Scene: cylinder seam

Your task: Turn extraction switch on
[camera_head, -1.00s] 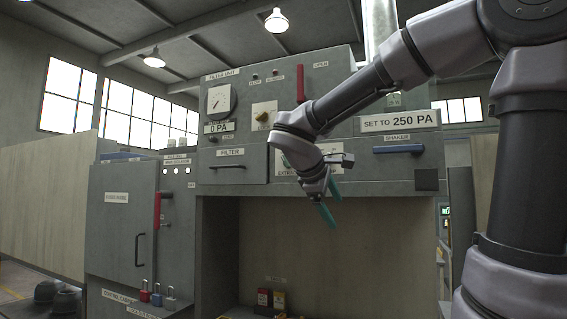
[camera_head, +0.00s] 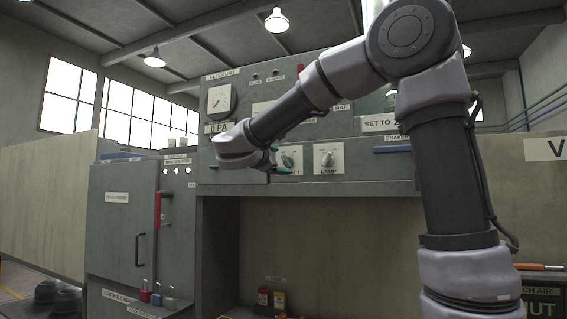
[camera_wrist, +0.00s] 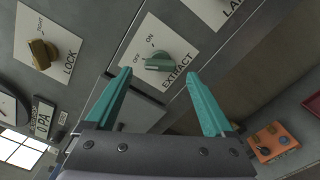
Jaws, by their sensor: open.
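The extraction switch (camera_wrist: 158,63) is a green rotary knob on a white plate marked ON, OFF and EXTRACT in the wrist view. It points between the plate's markings; I cannot tell its setting for sure. In the head view the switch (camera_head: 289,160) is partly hidden by my gripper. My gripper (camera_wrist: 160,90) has teal fingers spread wide with nothing between them. The knob lies just beyond and between the fingertips, apart from both. In the head view my gripper (camera_head: 277,160) is at the panel's front, left of the switch.
A yellow LOCK knob (camera_wrist: 42,54) sits left of the switch in the wrist view. The LAMP switch (camera_head: 327,159) is to its right in the head view. The blue SHAKER handle (camera_head: 392,150) sticks out farther right. Below the panel is an open recess (camera_head: 330,245).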

